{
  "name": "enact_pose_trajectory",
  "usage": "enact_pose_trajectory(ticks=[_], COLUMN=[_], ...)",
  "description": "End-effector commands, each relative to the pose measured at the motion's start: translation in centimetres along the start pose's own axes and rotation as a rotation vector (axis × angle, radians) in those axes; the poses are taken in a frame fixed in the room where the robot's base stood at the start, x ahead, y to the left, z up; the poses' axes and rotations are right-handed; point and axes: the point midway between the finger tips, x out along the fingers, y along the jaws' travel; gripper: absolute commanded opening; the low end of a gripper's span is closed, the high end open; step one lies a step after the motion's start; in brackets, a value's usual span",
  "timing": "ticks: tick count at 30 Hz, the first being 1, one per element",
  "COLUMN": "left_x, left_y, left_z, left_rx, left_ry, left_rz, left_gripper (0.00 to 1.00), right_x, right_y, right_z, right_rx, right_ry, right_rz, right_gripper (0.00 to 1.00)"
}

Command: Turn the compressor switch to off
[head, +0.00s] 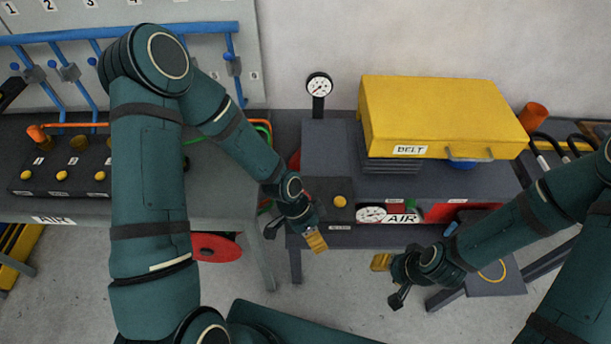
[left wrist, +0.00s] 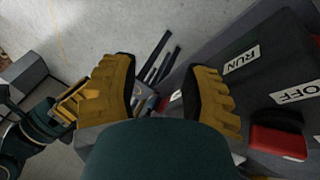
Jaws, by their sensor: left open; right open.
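The compressor (head: 325,150) is a dark grey unit with a round gauge and an AIR label on its front. In the left wrist view, a dark panel (left wrist: 275,75) at the right carries a RUN label (left wrist: 241,59) and an OFF label (left wrist: 296,92). A red block (left wrist: 278,140) sits beside the OFF label; I cannot tell which label the switch points at. My left gripper (head: 316,242) is open and empty, in front of the compressor's left part and apart from the red block. My right gripper (head: 381,263) is open and empty, below the compressor front.
A yellow BELT cover (head: 440,112) sits on top of the compressor. A bench (head: 215,190) with blue pipes and yellow buttons stands at the left. A low dark stool (head: 497,283) stands at lower right.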

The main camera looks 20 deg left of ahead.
Motion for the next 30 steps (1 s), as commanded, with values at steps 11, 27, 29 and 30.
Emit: enact_pose_trajectory(ticks=[11, 27, 29, 30], left_x=[-14.4, -11.3, -10.2, -9.5], left_y=[-6.2, -8.9, -9.3, -9.6], left_z=[-6.7, -5.5, -5.2, -5.0], left_rx=[1.124, 1.247, 1.247, 1.246], left_ry=[-0.378, -0.464, -0.464, -0.463], left_rz=[-0.115, -0.115, -0.115, -0.116], left_gripper=[0.46, 0.46, 0.46, 0.46], right_x=[-0.9, -0.3, -0.2, -0.1], right_y=[-0.3, -0.1, -0.1, -0.1], right_z=[-0.2, -0.1, -0.1, -0.1], right_rx=[0.003, 0.002, 0.002, 0.002], right_ry=[0.003, 0.003, 0.003, 0.003], right_rz=[0.0, 0.001, 0.001, 0.001], right_gripper=[0.47, 0.47, 0.47, 0.47])
